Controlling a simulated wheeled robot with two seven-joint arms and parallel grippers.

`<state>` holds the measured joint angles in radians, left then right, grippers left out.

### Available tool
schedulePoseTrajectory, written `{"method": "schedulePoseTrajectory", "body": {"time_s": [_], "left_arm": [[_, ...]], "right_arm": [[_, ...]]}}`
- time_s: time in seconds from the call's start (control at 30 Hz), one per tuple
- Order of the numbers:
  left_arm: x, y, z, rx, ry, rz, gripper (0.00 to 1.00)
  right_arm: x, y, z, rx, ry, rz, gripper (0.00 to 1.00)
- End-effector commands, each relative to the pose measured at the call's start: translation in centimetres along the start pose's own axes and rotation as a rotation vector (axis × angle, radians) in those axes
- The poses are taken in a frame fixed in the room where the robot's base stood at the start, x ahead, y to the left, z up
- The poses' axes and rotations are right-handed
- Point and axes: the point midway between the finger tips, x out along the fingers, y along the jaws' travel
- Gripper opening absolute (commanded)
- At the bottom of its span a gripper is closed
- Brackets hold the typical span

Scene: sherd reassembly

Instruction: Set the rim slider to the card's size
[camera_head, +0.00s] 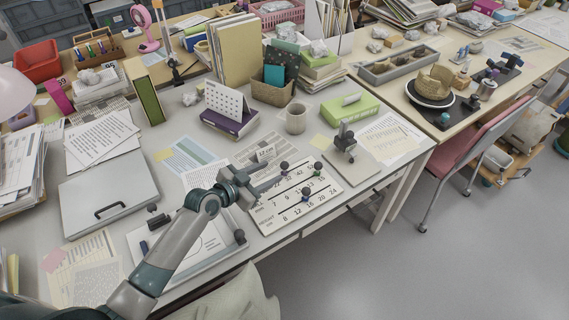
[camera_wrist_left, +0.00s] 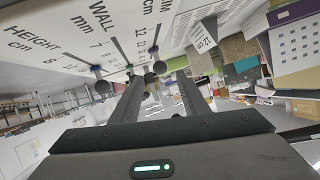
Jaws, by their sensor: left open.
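The slider board (camera_head: 262,222) lies on the desk, with rows of numbers and knobs on slots. The rim slider's dark knob (camera_head: 284,166) stands in the far row; it also shows in the left wrist view (camera_wrist_left: 159,67). The height knob (camera_head: 305,192) and the wall knob (camera_head: 317,168) stand in the other rows. A small card reading 12 cm (camera_head: 265,153) stands behind the board, also in the left wrist view (camera_wrist_left: 205,40). My left gripper (camera_wrist_left: 160,82) is open; the rim knob appears between and beyond its fingertips, with no grip visible. My right gripper is not in view.
A grey stand (camera_head: 345,145) on a plate is right of the board. A mug (camera_head: 296,118) and purple calendar (camera_head: 230,122) stand behind. A grey case (camera_head: 108,190) is at the left. The floor at right is open beyond the desk edge.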

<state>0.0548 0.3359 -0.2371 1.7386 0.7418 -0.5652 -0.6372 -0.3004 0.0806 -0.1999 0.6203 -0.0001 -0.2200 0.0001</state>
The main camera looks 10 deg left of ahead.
Motion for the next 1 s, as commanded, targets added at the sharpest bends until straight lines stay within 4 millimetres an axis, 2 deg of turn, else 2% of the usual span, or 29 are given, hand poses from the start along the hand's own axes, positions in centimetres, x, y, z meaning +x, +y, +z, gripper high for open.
{"method": "schedulePoseTrajectory", "body": {"time_s": [0.3, 0.5, 0.7, 1.0], "left_arm": [[5.3, 0.0, -0.1, -0.002, 0.001, -0.001, 0.41], [7.6, -0.1, -0.1, -0.001, 0.001, -0.001, 0.41], [8.6, 0.0, 0.0, 0.0, 0.0, 0.0, 0.41], [8.7, 0.0, 0.0, 0.0, 0.0, -0.001, 0.41]], "right_arm": [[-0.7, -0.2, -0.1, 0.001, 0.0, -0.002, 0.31], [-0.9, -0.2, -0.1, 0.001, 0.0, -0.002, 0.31], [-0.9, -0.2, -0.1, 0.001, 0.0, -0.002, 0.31], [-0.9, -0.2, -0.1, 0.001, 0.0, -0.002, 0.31]]}}
